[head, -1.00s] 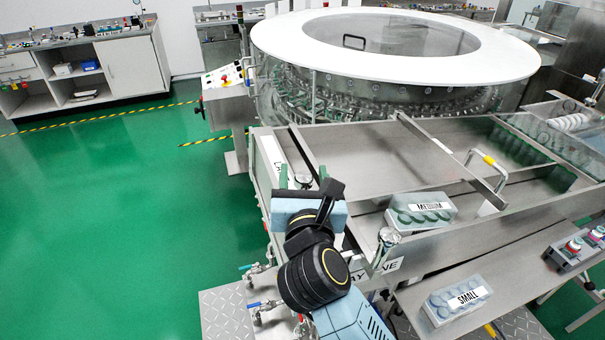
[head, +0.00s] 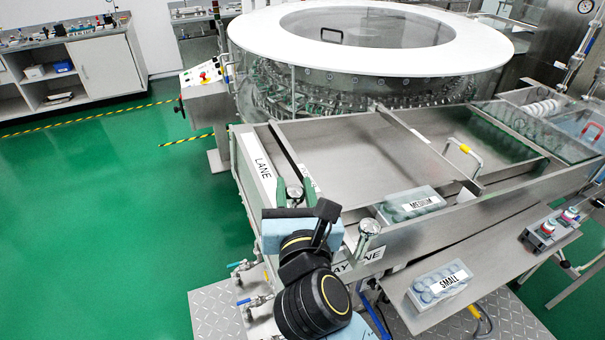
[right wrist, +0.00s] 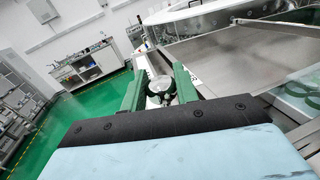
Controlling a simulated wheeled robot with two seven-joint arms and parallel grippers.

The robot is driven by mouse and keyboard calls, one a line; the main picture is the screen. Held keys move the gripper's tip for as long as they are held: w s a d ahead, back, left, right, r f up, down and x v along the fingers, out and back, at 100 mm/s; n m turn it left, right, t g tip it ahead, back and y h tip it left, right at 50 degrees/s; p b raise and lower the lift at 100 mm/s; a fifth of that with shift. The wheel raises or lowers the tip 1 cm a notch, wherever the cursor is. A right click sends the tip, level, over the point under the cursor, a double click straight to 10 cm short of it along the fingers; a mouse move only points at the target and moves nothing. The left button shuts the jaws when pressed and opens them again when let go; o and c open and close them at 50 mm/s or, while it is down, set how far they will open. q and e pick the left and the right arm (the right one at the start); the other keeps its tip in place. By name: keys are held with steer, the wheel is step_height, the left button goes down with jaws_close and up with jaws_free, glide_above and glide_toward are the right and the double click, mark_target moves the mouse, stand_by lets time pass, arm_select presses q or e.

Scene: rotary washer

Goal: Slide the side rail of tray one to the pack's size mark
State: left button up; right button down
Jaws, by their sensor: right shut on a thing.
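Tray one (head: 338,150) is a wide steel tray in front of the round washer. Its side rail (head: 284,148) is a narrow dark-edged bar along the tray's left side, beside a white strip marked LANE (head: 262,168). My right gripper (head: 295,194) is at the near end of this rail, its green fingers shut on a round metal knob (head: 294,191). The knob also shows between the fingers in the right wrist view (right wrist: 160,87). A clear pack marked MEDIUM (head: 416,204) sits in the tray's near right part. Any size mark by the knob is partly hidden. My left gripper is out of view.
A second metal knob (head: 369,228) stands on the tray's near edge, right of my gripper. A pack marked SMALL (head: 441,286) lies on a lower shelf. Green floor is clear at left.

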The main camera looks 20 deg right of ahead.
steer(key=shift+s, duration=0.2)
steer(key=shift+w, duration=0.15)
steer(key=c, duration=1.1)
jaws_free()
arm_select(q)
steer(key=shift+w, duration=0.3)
